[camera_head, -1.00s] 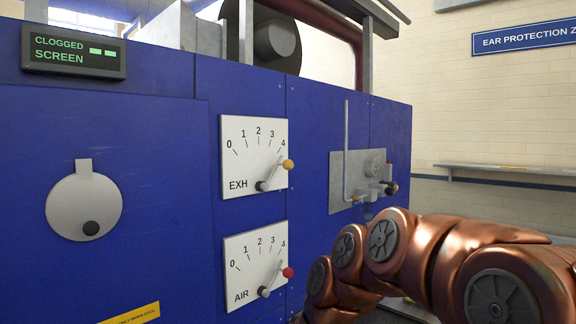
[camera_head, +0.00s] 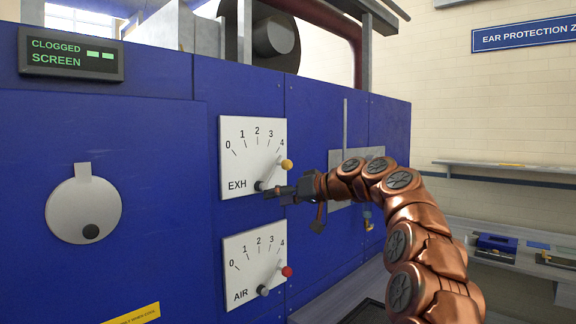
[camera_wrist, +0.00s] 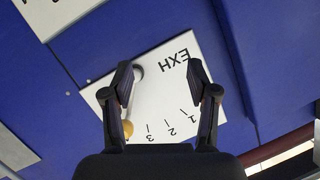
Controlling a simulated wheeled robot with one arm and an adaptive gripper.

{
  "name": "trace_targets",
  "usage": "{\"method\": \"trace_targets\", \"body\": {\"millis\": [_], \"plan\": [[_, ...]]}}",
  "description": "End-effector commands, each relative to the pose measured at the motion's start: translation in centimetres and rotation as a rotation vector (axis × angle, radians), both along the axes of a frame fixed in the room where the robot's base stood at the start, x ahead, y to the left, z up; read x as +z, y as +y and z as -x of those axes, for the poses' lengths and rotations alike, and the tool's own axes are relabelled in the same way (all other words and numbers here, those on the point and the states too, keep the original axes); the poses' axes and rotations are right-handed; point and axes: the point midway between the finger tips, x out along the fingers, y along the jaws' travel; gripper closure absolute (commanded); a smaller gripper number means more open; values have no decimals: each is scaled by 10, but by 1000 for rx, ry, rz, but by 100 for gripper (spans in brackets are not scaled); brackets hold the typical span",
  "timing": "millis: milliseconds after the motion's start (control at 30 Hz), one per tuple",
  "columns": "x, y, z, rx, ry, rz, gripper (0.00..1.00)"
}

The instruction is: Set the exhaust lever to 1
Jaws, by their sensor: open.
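The exhaust lever is on the white EXH dial plate (camera_head: 240,140) on the blue panel. Its yellow knob (camera_head: 286,164) is near the 4 mark, and its pivot is at the lower right of the plate. My gripper (camera_head: 280,192) is just in front of the plate's lower right, below the yellow knob. In the wrist view the EXH plate (camera_wrist: 165,110) appears upside down between the two open black fingers (camera_wrist: 165,85). The yellow knob (camera_wrist: 128,129) shows beside the left finger, which partly hides the lever. Contact cannot be told.
The AIR dial (camera_head: 250,250) with a red-knobbed lever (camera_head: 287,271) is just below. A round cover (camera_head: 84,208) is on the panel at left. A grey plate (camera_head: 375,153) is behind my arm. A bench (camera_head: 530,235) stands at right.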

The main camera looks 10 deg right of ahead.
Motion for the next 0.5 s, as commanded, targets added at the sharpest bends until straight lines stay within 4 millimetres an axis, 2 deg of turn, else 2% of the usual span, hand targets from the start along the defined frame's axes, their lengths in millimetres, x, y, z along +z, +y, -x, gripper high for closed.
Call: {"method": "trace_targets", "body": {"millis": [33,200,300,500], "plan": [[5,-10,-12,-15,-39,-2,41],[31,-43,-37,-58,-192,9,41],[41,-61,-47,-84,-279,30,41],[59,-81,-54,-117,-431,92,41]]}}
